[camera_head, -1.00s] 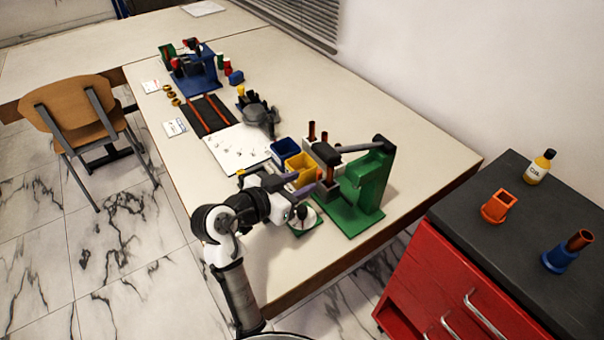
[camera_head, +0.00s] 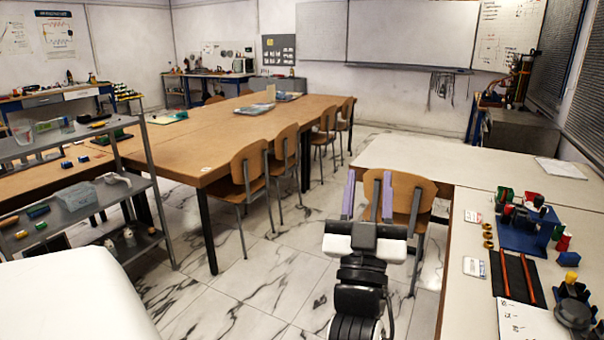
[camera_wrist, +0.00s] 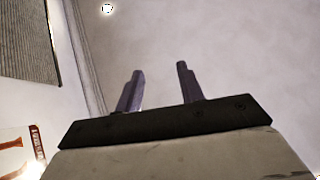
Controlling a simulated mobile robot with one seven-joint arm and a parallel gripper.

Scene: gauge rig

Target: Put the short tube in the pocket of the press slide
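My gripper (camera_head: 368,178) is raised over the floor in front of a wooden chair, left of the light work table (camera_head: 425,155). Its two purple-grey fingers stand apart with nothing between them. The wrist view also shows the gripper (camera_wrist: 160,75) open and empty, pointing at bare wall or ceiling. The green press and the upright brown tubes near it are outside both current views. I cannot pick out the short tube or the slide's pocket now.
A blue fixture (camera_head: 518,238) with red and green parts stands on the work table. A black mat (camera_head: 518,272) with two orange-red strips lies nearer. A chair (camera_head: 400,190) stands behind my gripper. A long brown table (camera_head: 215,155) and grey shelves (camera_head: 85,195) are at left.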

